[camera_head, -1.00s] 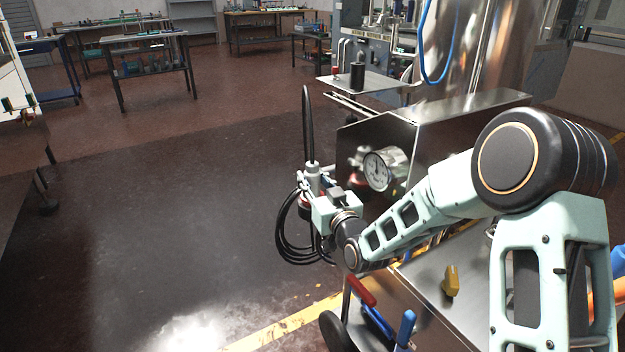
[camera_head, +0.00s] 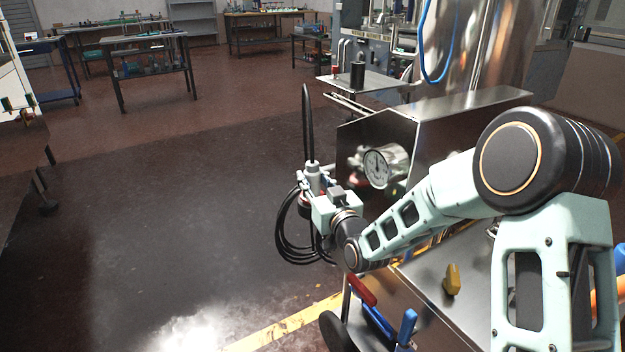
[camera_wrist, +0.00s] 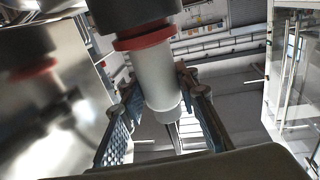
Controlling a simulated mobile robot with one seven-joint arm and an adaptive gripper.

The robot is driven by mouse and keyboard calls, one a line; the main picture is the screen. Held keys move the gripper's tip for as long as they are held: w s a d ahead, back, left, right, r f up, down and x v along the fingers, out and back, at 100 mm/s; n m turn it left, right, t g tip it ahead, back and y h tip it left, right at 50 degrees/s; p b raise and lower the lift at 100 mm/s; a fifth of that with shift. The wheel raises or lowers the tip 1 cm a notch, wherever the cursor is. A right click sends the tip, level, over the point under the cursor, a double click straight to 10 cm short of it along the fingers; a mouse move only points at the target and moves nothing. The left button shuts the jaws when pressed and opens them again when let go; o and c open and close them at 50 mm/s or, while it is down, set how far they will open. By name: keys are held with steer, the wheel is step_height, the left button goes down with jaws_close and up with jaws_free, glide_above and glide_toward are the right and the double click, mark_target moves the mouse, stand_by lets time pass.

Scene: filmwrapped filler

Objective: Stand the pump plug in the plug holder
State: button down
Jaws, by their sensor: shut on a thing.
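The pump plug (camera_head: 313,178) is a light grey cylinder held upright in front of the steel cabinet, with a black cable rising from its top. My gripper (camera_head: 316,192) is shut on it. In the wrist view the grey plug body (camera_wrist: 160,85) sits between the two fingers (camera_wrist: 158,92). A red ring (camera_wrist: 143,39) and a wider black part adjoin its upper end in that view. A black cable coil (camera_head: 290,235) hangs beside the gripper. I cannot pick out the plug holder with certainty.
A yellow piece (camera_head: 452,279) sits on a steel top. Red- and blue-handled tools (camera_head: 375,315) are below my arm. The floor (camera_head: 170,220) on the left is clear.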

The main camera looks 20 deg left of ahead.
steer(key=c, duration=1.4)
jaws_free()
steer(key=shift+f, duration=0.1)
steer(key=shift+d, duration=0.1)
